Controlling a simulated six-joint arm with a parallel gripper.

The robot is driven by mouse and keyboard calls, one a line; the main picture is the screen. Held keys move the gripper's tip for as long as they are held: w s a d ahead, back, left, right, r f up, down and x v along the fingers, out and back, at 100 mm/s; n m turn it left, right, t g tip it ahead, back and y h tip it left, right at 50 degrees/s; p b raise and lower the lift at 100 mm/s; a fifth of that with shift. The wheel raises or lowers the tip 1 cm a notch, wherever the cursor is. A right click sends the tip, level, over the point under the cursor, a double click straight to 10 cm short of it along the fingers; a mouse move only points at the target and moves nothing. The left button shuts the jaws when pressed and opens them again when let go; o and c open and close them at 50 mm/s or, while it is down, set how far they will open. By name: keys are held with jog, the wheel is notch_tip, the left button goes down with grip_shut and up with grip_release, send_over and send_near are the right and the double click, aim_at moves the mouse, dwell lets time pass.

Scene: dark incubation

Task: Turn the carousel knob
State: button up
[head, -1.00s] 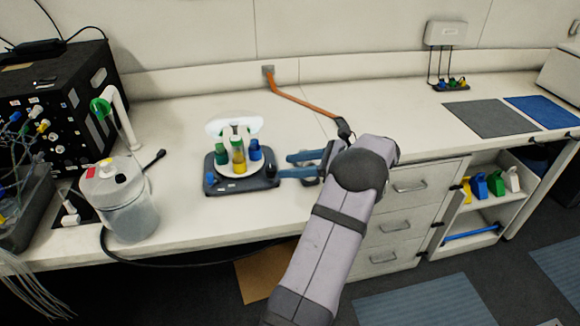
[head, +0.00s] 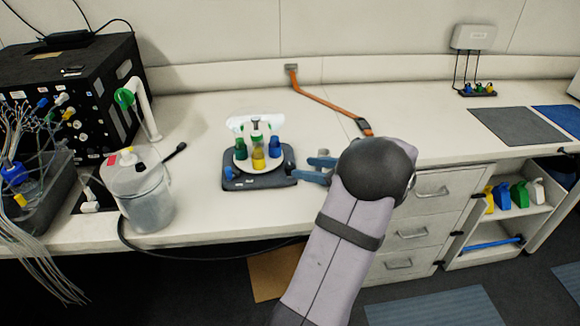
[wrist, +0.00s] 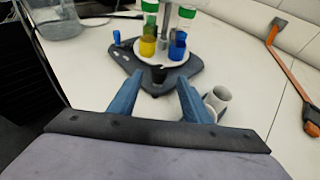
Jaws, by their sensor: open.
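The carousel has a dark base (head: 240,183) and a round white plate (head: 246,168) with coloured vials around a centre post. A yellow vial (head: 258,159) stands at the front, with a blue one (head: 275,146) to its right. In the wrist view a black knob-like part (wrist: 158,74) sits on the near edge of the base, ahead of and between my fingers. A small blue part (wrist: 117,38) stands on the base's left side. My gripper (head: 308,168) is open and empty, just right of the base. Its blue fingers (wrist: 155,92) appear apart from the knob.
A white cup (wrist: 217,97) stands close by my right finger in the wrist view. A clear jug (head: 140,190) and black instrument (head: 75,95) are on the left. An orange strap (head: 325,105) lies behind my arm. The bench behind the carousel is clear.

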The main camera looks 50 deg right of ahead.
aim_at(292, 166)
jog(key=shift+p+x, duration=0.75)
jog(key=shift+x, duration=2.95)
jog(key=c, duration=1)
